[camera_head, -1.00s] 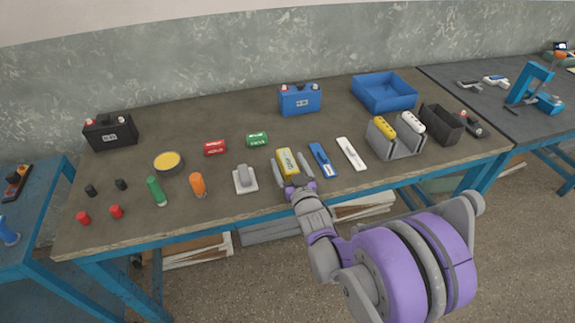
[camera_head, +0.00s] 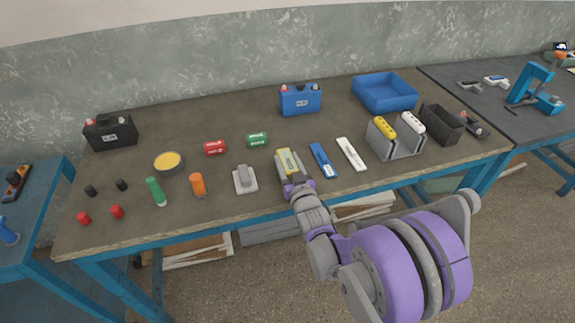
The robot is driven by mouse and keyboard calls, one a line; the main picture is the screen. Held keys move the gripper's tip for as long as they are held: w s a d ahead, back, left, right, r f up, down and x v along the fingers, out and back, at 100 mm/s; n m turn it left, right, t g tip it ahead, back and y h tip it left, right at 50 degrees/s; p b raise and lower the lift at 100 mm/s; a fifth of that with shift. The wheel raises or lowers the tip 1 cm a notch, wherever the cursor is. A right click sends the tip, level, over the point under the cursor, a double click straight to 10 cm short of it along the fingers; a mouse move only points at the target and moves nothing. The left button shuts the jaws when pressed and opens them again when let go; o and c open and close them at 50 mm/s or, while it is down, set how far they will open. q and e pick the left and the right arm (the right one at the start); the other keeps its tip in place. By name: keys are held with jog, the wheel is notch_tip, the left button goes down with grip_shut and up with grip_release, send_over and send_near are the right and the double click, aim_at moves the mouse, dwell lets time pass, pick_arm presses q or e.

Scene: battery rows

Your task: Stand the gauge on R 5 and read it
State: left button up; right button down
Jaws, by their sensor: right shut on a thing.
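My right gripper (camera_head: 289,166) is shut on a yellow block-shaped thing (camera_head: 287,156) near the front middle of the table; its fingers lie along both sides and hide part of it. It may be the gauge, but I cannot read any face on it. A blue battery (camera_head: 300,101) with a label and red and white caps stands at the back middle. A black battery (camera_head: 110,133) stands at the back left. Their labels are too small to read, so I cannot tell which thing is R 5. My left gripper is not in view.
A blue strip-like tool (camera_head: 322,160) and a white one (camera_head: 351,154) lie right of the gripper. A grey holder (camera_head: 397,145) and blue tray (camera_head: 384,92) stand further right. A grey-white device (camera_head: 244,179) lies left, with red and green cells behind. The table's middle is mostly clear.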

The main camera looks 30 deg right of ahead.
aim_at(286, 160)
jog(key=shift+r, duration=0.15)
jog(key=r+p, duration=0.1)
jog(key=r, duration=0.2)
jog(key=r+p, duration=0.1)
jog(key=r, duration=0.2)
jog(key=r+p, duration=0.1)
jog(key=r, duration=0.2)
jog(key=shift+w+a+r, duration=0.15)
jog(key=shift+a+r, duration=0.1)
jog(key=shift+r, duration=0.1)
pick_arm(q)
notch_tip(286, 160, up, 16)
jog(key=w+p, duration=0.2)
jog(key=p, duration=0.9)
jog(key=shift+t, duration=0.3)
pick_arm(e)
jog(key=w+a+r+n+y, duration=0.1)
jog(key=w+a+r+y, duration=0.1)
jog(key=w+a, duration=0.2)
jog(key=w+a+r+n+y, duration=0.1)
jog(key=w+a, duration=0.3)
jog(key=a, duration=0.6)
jog(key=shift+a+r+n+y, duration=0.3)
jog(key=shift+r+y, duration=0.2)
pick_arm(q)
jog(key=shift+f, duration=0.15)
pick_arm(e)
jog(key=shift+s, duration=0.15)
